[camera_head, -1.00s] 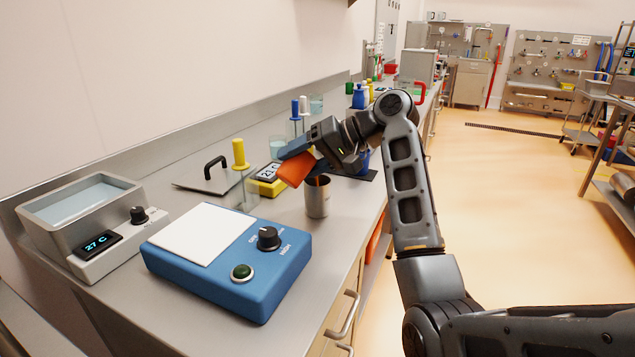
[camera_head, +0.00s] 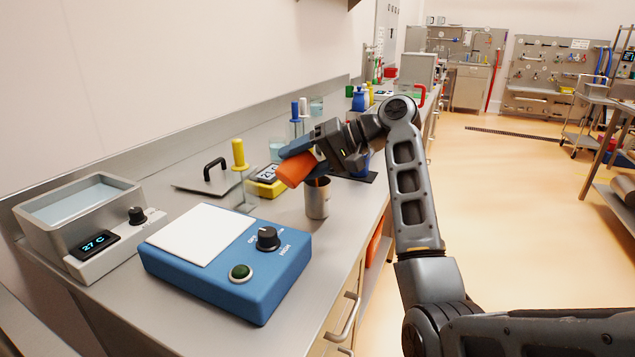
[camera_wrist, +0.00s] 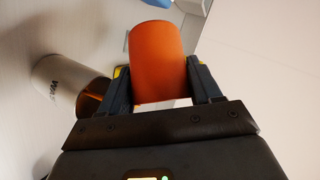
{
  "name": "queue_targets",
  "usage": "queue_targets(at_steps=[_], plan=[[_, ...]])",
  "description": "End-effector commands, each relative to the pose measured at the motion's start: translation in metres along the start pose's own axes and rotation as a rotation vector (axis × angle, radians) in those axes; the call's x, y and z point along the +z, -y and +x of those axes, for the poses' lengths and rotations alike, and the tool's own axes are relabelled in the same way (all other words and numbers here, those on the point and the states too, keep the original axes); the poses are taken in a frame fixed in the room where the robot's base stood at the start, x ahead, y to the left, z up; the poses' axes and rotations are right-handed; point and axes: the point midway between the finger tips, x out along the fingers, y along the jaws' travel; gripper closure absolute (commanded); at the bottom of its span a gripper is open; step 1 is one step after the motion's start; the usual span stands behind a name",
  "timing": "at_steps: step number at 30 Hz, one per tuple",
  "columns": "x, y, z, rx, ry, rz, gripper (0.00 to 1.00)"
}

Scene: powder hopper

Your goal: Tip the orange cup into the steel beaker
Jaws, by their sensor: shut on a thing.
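My gripper (camera_head: 304,158) is shut on the orange cup (camera_head: 295,170) and holds it above the bench, tilted on its side. In the wrist view the cup (camera_wrist: 158,62) sits between the two fingers. The steel beaker (camera_head: 318,203) stands upright on the bench, just below and to the right of the cup. In the wrist view the beaker (camera_wrist: 62,84) lies to the left of the cup, and orange-brown colour shows inside its mouth. A thin orange-brown streak shows at the beaker's mouth in the head view. The inside of the cup is hidden.
A blue hotplate (camera_head: 225,262) with a white top stands nearer on the bench (camera_head: 300,275). A water bath (camera_head: 85,225) is at left. A yellow scale (camera_head: 266,184) and a yellow-handled tool (camera_head: 239,155) are behind the beaker. Bottles (camera_head: 360,97) stand farther back.

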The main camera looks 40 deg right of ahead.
Motion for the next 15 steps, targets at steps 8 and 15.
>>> queue_targets(at_steps=[8, 15], plan=[[-0.0006, 0.0007, -0.0005, -0.023, 0.004, 0.021, 0.70], [-0.0013, 0.0009, -0.0012, -0.040, 0.006, 0.039, 0.70]])
